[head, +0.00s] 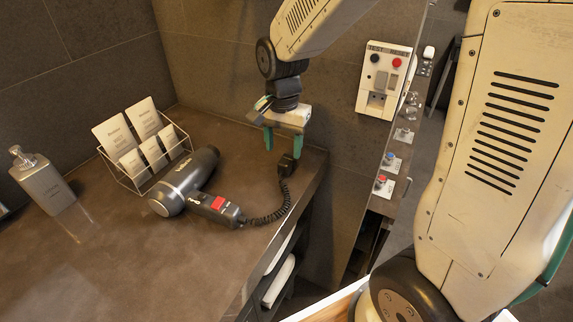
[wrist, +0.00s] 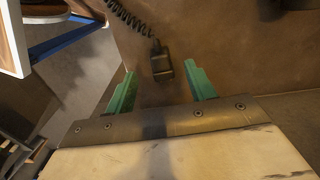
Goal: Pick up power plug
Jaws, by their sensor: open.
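The black power plug (head: 286,164) lies at the right end of the counter, at the end of a coiled black cord. In the wrist view the plug (wrist: 162,66) sits between and just beyond the two green fingertips, touching neither as far as I can see. My gripper (head: 284,143) points down over the counter's right end, open and empty, with the plug just below it. In the wrist view my gripper (wrist: 160,82) has its fingers spread wide on both sides of the plug. The cord runs to a dark hair dryer (head: 186,184) with a red-buttoned handle.
A wire rack (head: 146,172) with white cards stands behind the dryer, and a soap bottle (head: 44,182) stands at the left. A wall panel (head: 384,82) with sockets is on the right wall. The counter (head: 130,270) is clear in front.

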